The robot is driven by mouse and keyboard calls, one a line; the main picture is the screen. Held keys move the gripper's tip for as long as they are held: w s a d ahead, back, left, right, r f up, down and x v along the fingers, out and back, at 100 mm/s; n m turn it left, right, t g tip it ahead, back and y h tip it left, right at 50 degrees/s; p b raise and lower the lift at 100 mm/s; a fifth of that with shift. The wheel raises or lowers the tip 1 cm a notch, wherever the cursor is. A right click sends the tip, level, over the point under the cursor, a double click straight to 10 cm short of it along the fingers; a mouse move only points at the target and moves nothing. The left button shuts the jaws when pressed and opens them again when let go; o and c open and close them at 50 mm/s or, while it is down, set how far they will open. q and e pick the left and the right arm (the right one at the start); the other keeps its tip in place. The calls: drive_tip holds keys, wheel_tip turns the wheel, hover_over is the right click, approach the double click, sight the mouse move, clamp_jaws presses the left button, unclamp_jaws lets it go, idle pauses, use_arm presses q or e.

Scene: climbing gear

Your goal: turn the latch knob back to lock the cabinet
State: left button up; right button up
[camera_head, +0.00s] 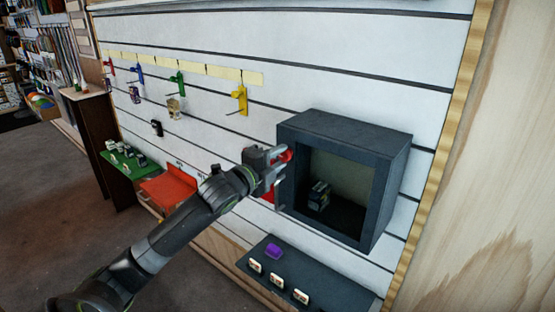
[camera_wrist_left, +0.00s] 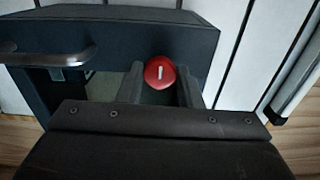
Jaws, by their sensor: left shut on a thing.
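The dark grey cabinet (camera_head: 398,150) is mounted on the white slatted wall, and its interior shows through the front. The red latch knob (camera_head: 286,156) is at the cabinet's left front edge, partly hidden by my left gripper (camera_head: 276,168). In the left wrist view the round red knob (camera_wrist_left: 159,72) sits between the two dark fingers of my left gripper (camera_wrist_left: 159,84), which is shut on it. A short white mark on the knob's face stands nearly upright in that view. A grey bar handle (camera_wrist_left: 50,59) is to the knob's left. My right gripper is not in view.
A small dark boxed item (camera_head: 318,196) stands inside the cabinet. Below is a dark shelf (camera_head: 325,286) with a purple item (camera_head: 274,251) and several small white-faced pieces. Coloured hooks, a red tray (camera_head: 166,190) and a green tray (camera_head: 122,163) are at the left.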

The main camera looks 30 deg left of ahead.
use_arm(q)
drive_tip(key=o, duration=1)
drive_tip(key=shift+c, duration=0.2)
drive_tip(key=s+a+p, duration=0.1)
drive_tip(key=s+p, duration=0.3)
drive_tip(key=s, duration=1.3)
drive_tip(key=shift+s+a, duration=0.15)
